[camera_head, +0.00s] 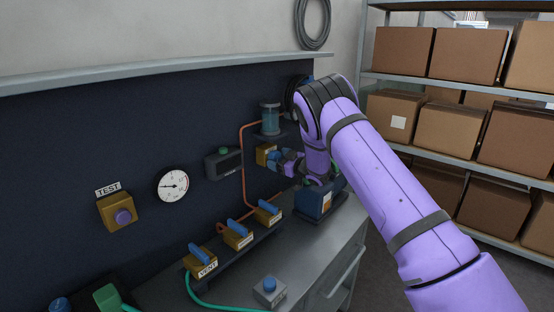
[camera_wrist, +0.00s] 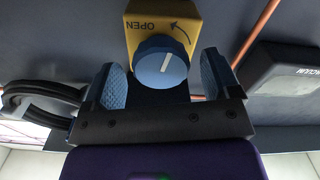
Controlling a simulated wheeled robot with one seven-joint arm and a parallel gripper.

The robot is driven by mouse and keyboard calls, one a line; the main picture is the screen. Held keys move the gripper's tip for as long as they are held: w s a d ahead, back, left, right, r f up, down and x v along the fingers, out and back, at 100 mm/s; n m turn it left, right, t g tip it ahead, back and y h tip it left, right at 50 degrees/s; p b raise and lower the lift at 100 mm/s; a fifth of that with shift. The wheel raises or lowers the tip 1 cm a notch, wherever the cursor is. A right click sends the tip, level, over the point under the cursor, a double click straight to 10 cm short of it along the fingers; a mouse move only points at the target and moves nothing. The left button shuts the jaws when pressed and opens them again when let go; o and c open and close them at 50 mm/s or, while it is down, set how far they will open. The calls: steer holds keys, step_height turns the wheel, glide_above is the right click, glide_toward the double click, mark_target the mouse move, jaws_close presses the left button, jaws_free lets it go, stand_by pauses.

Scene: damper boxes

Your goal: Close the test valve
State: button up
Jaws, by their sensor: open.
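In the wrist view a round blue knob (camera_wrist: 161,62) with a white pointer line sits on a yellow box (camera_wrist: 165,20) marked OPEN with a curved arrow, seen upside down. My gripper (camera_wrist: 163,85) is open, with one blue-padded finger on each side of the knob; I cannot tell whether either touches it. In the head view my gripper (camera_head: 279,160) is at this yellow box (camera_head: 263,154) on the dark panel, and the knob is mostly hidden. Another yellow box (camera_head: 114,211) with a purple knob (camera_head: 124,216) sits under a TEST label (camera_head: 108,189) at the left.
Several yellow valves with blue levers stand on the bench, one labelled VENT (camera_head: 206,270). A round gauge (camera_head: 173,186), a grey display box (camera_head: 224,163), a copper pipe (camera_head: 243,160) and a glass jar (camera_head: 270,118) are near. Shelves of cardboard boxes (camera_head: 403,50) stand at right.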

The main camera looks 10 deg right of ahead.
steer(key=shift+w+a, duration=0.4)
steer(key=shift+w, duration=0.1)
steer(key=c, duration=0.9)
